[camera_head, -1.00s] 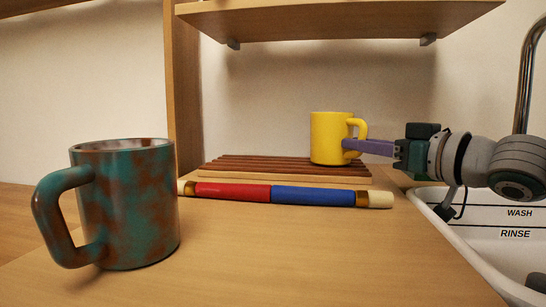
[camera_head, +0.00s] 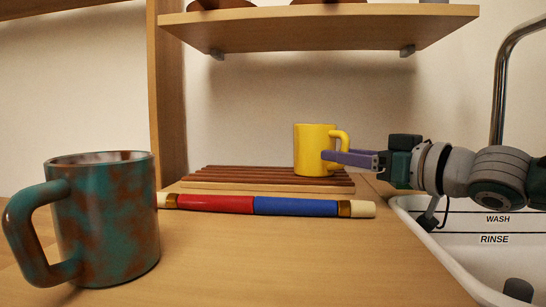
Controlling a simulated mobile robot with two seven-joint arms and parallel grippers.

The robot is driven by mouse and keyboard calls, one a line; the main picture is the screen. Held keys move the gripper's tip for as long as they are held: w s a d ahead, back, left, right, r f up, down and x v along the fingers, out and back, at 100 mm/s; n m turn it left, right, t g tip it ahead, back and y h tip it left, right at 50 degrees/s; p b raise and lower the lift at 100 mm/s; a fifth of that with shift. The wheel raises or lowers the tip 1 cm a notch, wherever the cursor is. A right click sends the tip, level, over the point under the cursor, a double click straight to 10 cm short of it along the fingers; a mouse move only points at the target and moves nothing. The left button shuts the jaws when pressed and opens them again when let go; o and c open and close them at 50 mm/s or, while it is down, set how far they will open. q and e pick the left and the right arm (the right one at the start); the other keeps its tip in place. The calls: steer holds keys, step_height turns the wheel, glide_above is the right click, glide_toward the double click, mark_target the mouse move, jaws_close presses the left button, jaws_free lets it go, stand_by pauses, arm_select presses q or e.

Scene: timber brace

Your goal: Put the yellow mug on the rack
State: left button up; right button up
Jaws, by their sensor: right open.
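The yellow mug (camera_head: 312,150) stands upright on the slatted wooden rack (camera_head: 220,178), near its right end, with its handle to the right. My right gripper (camera_head: 334,157) reaches in from the right. Its purple fingers are open and lie at the mug's handle, with the tip overlapping the mug's right side. Whether the fingers touch the handle cannot be told. My left gripper is out of view.
A large teal and brown mug (camera_head: 108,225) stands at front left. A red and blue rod (camera_head: 295,207) lies along the rack's front. A shelf (camera_head: 320,28) hangs above. A white sink (camera_head: 455,250) with a tap (camera_head: 500,85) is at right.

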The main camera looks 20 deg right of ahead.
steer(key=p+v, duration=0.4)
steer(key=v, duration=0.7)
steer(key=shift+s, duration=0.35)
steer(key=shift+d+r, duration=0.1)
steer(key=shift+d, duration=0.05)
